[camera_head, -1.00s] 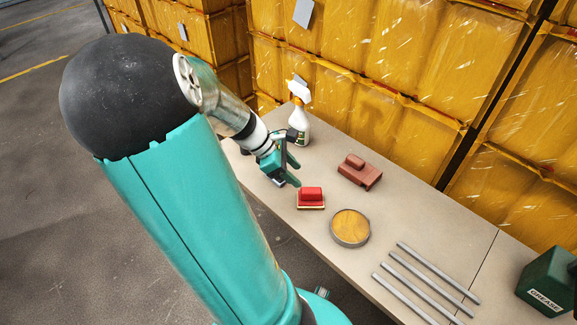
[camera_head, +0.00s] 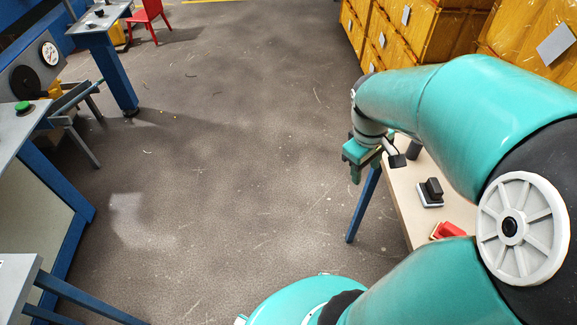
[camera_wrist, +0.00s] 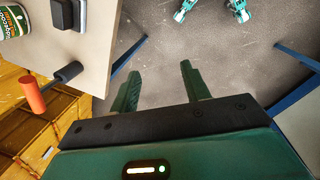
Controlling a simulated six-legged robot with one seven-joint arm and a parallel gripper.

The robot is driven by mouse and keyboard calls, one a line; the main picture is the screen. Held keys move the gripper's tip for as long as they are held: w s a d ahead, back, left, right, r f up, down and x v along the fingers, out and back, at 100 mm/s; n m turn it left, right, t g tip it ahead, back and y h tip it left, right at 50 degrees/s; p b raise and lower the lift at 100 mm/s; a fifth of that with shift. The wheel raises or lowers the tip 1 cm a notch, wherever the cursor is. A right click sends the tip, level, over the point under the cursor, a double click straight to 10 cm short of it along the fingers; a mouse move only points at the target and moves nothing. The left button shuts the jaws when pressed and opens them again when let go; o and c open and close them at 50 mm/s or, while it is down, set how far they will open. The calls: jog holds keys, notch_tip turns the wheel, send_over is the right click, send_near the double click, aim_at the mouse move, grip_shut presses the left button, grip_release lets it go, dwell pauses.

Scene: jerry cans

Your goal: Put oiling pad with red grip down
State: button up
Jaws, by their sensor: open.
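The oiling pad with red grip (camera_head: 455,230) lies on the table, partly hidden behind my arm in the head view. Its red top and a light edge show. My gripper (camera_head: 356,172) is open and empty, just beyond the table's long edge and above the floor. In the wrist view, the fingers of my gripper (camera_wrist: 161,85) stand apart with only floor between them. The red-grip pad cannot be made out in the wrist view.
A black-grip pad (camera_head: 432,191) lies on the table (camera_head: 402,205), whose blue leg (camera_head: 363,205) stands below my gripper. In the wrist view a can (camera_wrist: 12,20) and an orange-handled tool (camera_wrist: 32,96) show. Yellow crates (camera_head: 420,35) stand behind. Open floor lies left.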

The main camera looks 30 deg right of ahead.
jog(key=a+r+m+t, duration=0.1)
jog(key=a+r+t, duration=0.2)
jog(key=a, duration=0.7)
jog(key=a+r+m+t+y, duration=0.1)
jog(key=a+r+t, duration=0.2)
jog(key=a+r, duration=0.5)
jog(key=a, duration=0.3)
jog(key=shift+w+a+y, duration=0.15)
jog(key=shift+a+y, duration=0.1)
jog(key=shift+y, duration=0.05)
jog(key=shift+c, duration=0.2)
jog(key=shift+c, duration=1)
jog(key=shift+d, duration=0.1)
jog(key=shift+d, duration=0.1)
